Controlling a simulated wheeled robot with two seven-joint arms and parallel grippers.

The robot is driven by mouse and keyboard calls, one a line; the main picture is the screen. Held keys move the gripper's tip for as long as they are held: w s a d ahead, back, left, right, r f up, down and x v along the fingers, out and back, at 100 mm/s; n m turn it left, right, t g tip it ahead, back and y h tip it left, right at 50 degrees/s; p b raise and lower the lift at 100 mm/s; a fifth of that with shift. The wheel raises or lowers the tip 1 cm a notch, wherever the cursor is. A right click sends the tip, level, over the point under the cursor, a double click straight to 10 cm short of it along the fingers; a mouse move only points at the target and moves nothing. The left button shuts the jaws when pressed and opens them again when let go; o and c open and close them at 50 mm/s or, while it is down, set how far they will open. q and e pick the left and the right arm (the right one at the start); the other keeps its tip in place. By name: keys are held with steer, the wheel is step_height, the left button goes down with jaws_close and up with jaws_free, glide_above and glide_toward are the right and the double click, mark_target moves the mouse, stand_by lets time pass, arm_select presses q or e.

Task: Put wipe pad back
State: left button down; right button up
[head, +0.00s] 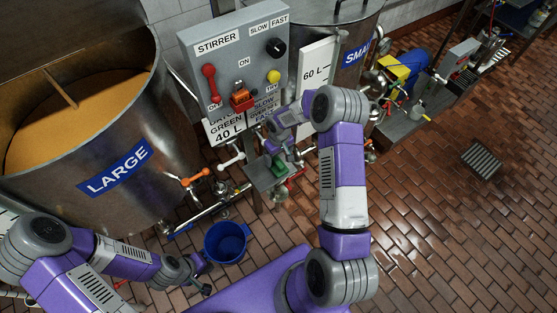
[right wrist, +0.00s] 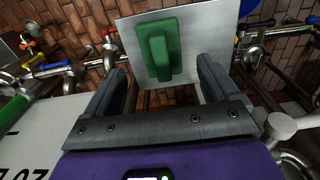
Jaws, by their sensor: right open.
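The green wipe pad (head: 279,169), with a raised grip, lies on a small pale metal shelf (head: 262,178) below the stirrer panel. In the right wrist view the pad (right wrist: 158,50) lies on the flat plate (right wrist: 215,25), just ahead of and between my spread fingers. My right gripper (right wrist: 162,78) is open and empty. In the head view it hangs close by the shelf, partly hidden by its own arm. My left gripper (head: 205,277) is low at the left, beside the blue bucket; its jaws are too small to judge.
The stirrer panel (head: 232,62) stands behind the shelf. The large vat (head: 150,150) is at left, the small vat (head: 345,50) at the back. Pipes and an orange-handled valve (head: 195,176) run nearby. A blue bucket (head: 227,243) stands on the floor. The right floor is mostly clear.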

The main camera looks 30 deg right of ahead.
mark_target(279, 163)
step_height(279, 163, up, 6)
steer(key=s+a+f+m+y, duration=0.1)
steer(key=s+a+f+y, duration=0.1)
steer(key=s+a+f, duration=0.45)
steer(key=s+a+f+y, duration=0.2)
steer(key=s+a, duration=0.2)
steer(key=a, duration=0.5)
steer(key=s+a+f+m, duration=0.1)
steer(key=s+a, duration=0.1)
steer(key=s, duration=0.4)
steer(key=s+a+m, duration=0.1)
steer(key=s+a, duration=0.1)
steer(key=s, duration=0.3)
steer(key=shift+s+a+f+p, duration=0.35)
steer(key=shift+s+p, duration=0.05)
steer(key=shift+p, duration=0.05)
